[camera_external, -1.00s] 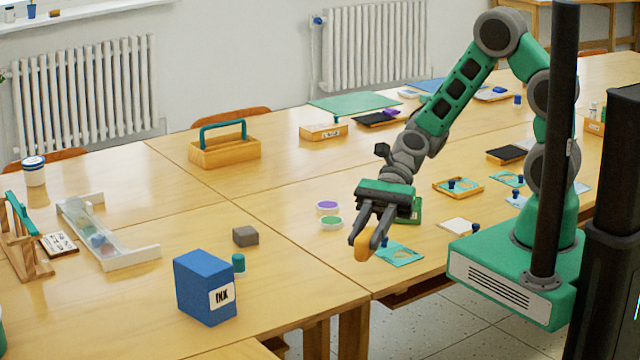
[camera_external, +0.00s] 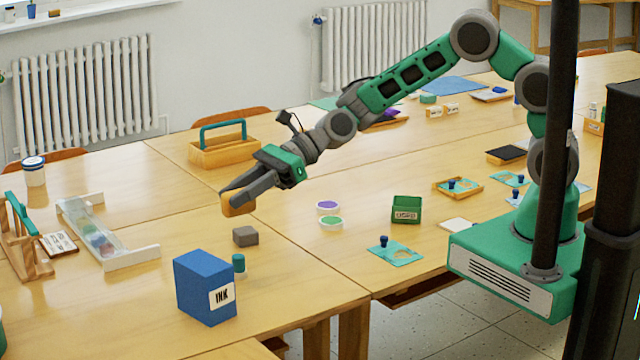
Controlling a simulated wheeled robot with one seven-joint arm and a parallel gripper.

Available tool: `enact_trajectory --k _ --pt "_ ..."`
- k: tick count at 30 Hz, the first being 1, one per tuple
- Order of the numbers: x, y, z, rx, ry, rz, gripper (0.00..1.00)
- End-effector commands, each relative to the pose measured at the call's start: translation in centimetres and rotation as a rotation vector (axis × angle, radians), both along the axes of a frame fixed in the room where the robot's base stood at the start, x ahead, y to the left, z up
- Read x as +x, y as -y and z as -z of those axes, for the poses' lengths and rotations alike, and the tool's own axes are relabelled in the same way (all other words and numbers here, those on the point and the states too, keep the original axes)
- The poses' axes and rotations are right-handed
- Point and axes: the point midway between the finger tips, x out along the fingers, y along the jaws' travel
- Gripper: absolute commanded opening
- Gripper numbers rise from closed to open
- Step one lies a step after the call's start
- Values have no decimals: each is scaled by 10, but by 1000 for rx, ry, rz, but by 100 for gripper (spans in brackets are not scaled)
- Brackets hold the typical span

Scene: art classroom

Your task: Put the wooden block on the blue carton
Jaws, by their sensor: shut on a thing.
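My gripper (camera_external: 240,199) is shut on the wooden block (camera_external: 237,206), a small orange-brown block held in the air between its fingertips. The fingers hide part of the block. The blue carton (camera_external: 198,286), labelled INK, stands upright on the table at the lower left. The gripper and block are above and behind the carton in the picture, apart from it. The carton's top is bare.
A grey block (camera_external: 245,236) and a small green-blue cylinder (camera_external: 238,264) stand close to the carton. Two round pots (camera_external: 331,222), a green box (camera_external: 406,210) and a wooden carrier (camera_external: 225,152) are around. Bare table lies left of the carton.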

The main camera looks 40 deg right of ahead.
Motion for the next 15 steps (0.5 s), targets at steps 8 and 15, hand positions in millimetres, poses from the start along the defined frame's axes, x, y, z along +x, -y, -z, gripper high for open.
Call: enact_trajectory --k 8,15 --pt "36 -52 52 -1 -1 -2 0" --pt "46 -67 80 -1 -1 -3 0"
